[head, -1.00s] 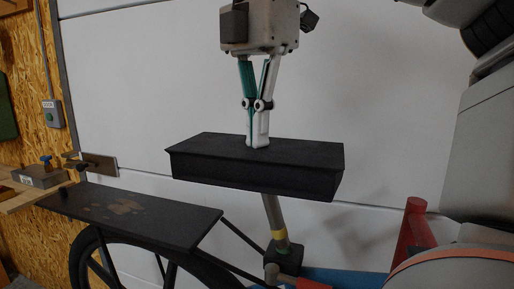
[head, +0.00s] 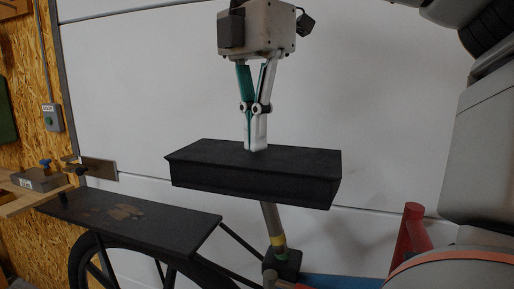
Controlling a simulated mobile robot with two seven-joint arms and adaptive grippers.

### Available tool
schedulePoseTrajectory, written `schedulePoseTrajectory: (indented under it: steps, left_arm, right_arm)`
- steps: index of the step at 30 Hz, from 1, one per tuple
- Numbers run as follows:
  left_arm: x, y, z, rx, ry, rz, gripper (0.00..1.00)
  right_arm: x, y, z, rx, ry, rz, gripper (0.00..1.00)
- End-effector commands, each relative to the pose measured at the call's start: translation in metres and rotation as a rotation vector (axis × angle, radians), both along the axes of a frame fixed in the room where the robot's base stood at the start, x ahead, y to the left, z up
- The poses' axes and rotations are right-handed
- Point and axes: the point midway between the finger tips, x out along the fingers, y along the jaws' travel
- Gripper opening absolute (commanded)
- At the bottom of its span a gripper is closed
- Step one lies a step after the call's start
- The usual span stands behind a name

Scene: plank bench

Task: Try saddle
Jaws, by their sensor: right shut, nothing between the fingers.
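The saddle (head: 255,178) is a black, box-like block with a flat top. It sits on top of a grey post (head: 270,222) that rises from a dark clamp on the bicycle frame; a yellow band shows low on the post. My right gripper (head: 256,148) comes down from above, shut and empty, its fingertips at the top face of the saddle, seemingly touching it. The underside of the saddle and the post's top end are hidden. My left gripper is not in view.
A flat black rear rack (head: 170,222) lies over the wheel (head: 88,262) at lower left. A wooden bench end with a metal block (head: 40,180) stands at the left edge. A red tube (head: 408,235) rises at lower right. A pale wall stands behind.

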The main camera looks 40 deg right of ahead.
Motion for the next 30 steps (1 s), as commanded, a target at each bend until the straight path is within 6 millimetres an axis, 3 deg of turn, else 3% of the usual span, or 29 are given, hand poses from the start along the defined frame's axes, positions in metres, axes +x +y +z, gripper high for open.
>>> schedulePoseTrajectory:
  steps: [3, 30]
  left_arm:
    - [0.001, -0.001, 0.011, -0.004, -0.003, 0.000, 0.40]
    - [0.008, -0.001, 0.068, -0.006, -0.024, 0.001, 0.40]
  right_arm:
    - [-0.001, 0.000, 0.015, 0.001, -0.007, -0.001, 0.00]
    - [0.001, 0.000, 0.071, 0.001, -0.011, 0.000, 0.00]
